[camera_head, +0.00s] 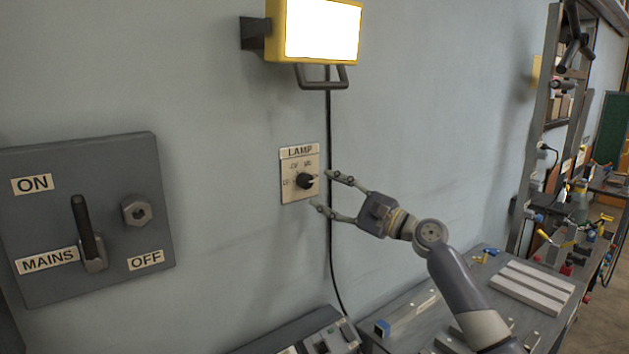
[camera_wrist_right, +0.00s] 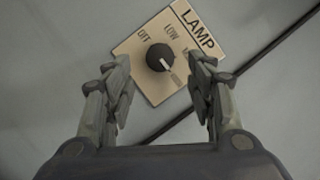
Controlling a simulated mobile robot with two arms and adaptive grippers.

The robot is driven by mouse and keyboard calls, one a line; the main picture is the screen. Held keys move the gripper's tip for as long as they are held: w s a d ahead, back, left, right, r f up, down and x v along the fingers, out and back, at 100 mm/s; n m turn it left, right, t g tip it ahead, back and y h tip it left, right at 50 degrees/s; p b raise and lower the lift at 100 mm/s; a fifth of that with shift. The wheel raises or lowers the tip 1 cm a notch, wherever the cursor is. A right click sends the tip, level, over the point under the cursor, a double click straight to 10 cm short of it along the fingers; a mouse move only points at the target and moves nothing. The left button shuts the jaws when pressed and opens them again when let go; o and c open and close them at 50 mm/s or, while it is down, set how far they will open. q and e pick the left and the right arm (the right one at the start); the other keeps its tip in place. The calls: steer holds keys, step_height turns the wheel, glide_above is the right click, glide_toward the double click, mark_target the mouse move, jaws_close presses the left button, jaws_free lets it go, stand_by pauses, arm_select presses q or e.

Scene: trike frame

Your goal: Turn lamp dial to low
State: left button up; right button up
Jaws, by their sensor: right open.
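The lamp dial (camera_head: 305,181) is a black round knob on a beige plate (camera_head: 287,163) labelled LAMP, fixed to the grey wall. In the right wrist view the dial (camera_wrist_right: 160,57) has a pale mark pointing toward the lower right, away from the OFF and LOW labels. My right gripper (camera_head: 323,191) is open in front of the plate, its fingers either side of the dial's line and apart from it. The right wrist view shows the open fingers (camera_wrist_right: 160,80) with the dial between and beyond them. The lamp (camera_head: 322,30) above is lit bright white. My left gripper is not in view.
A grey mains switch panel (camera_head: 150,232) with a lever is on the wall at left. A black cable (camera_head: 329,130) runs down the wall just right of the plate. A workbench (camera_head: 405,300) with several parts lies below.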

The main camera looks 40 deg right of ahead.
mark_target(310, 183)
steer(key=shift+p+x, duration=0.7)
steer(key=shift+x, duration=1.55)
steer(key=c, duration=1.1)
